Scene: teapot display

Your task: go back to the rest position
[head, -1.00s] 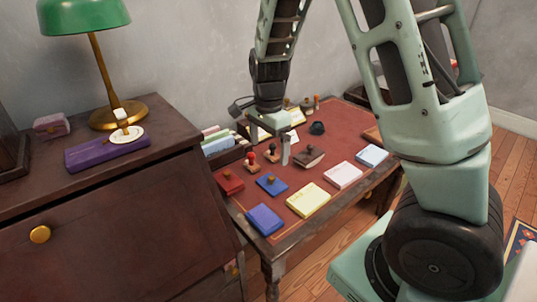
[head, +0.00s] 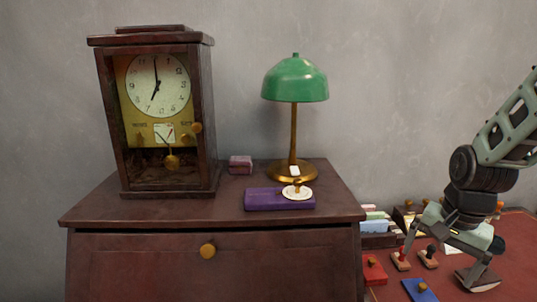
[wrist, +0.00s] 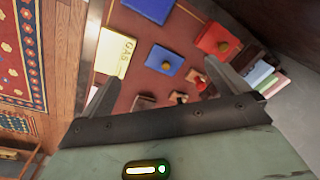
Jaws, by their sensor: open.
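My gripper (head: 441,250) is at the right of the head view, over the red-topped desk (head: 518,235). In the wrist view its two fingers (wrist: 168,92) are spread wide apart with nothing between them. Below it on the desk are wooden-handled stamps (head: 400,258), a red pad (head: 374,271) and a blue pad (head: 419,290). In the wrist view the red pad (wrist: 214,40) and blue pad (wrist: 164,60) lie beyond the fingers, with a pale yellow pad (wrist: 116,52) to the left.
A dark cabinet (head: 120,270) stands left of the desk. On it are a clock (head: 158,110), a green lamp (head: 295,80), a purple box (head: 262,200) with a white disc on it, and a small mauve block (head: 240,165). A patterned rug (wrist: 22,50) lies on the wooden floor.

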